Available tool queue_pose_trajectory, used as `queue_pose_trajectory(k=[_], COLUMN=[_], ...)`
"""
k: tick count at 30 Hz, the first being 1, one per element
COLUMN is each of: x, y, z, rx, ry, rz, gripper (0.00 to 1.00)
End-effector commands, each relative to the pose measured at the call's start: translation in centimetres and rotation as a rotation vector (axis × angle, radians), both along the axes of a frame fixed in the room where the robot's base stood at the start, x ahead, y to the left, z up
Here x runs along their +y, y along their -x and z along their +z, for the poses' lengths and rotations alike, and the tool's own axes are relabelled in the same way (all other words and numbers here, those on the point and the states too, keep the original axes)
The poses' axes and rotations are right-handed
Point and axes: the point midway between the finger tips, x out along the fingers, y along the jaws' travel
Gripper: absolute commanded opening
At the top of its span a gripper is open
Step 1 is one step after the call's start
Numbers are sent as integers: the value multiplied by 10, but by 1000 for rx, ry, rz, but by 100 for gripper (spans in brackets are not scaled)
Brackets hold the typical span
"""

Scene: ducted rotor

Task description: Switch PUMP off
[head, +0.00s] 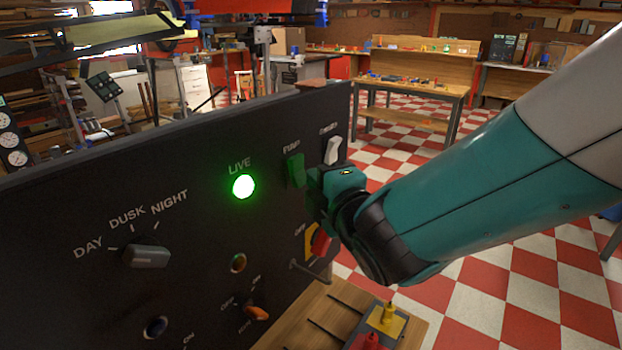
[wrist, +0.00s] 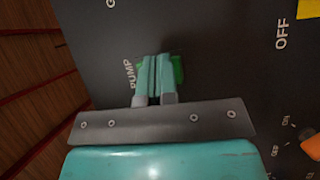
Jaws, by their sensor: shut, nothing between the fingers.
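The PUMP switch (head: 295,170) is a green rocker on the dark upright panel (head: 200,200), below the label PUMP in the head view. In the wrist view the green switch (wrist: 178,70) shows just behind my fingertips, partly covered by them. My gripper (wrist: 153,62) is shut and empty, with its tips right at the switch; I cannot tell whether they touch it. In the head view my gripper (head: 312,190) is mostly hidden behind my wrist. A lamp labelled LIVE (head: 243,187) glows green left of the switch.
A white rocker (head: 333,150) sits close to the right of PUMP. A red and yellow rotary switch (head: 318,240) is below. A DAY/DUSK/NIGHT knob (head: 147,256) and an orange knob (head: 256,313) are further left. A wooden table (head: 300,320) with yellow and red parts lies beneath.

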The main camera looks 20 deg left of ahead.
Motion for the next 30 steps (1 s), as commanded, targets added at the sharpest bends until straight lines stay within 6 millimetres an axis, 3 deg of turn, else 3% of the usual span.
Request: queue_pose_trajectory(k=[30], x=[8], y=[-3], z=[-4], rx=[0], ry=[0], rz=[0], gripper=[0])
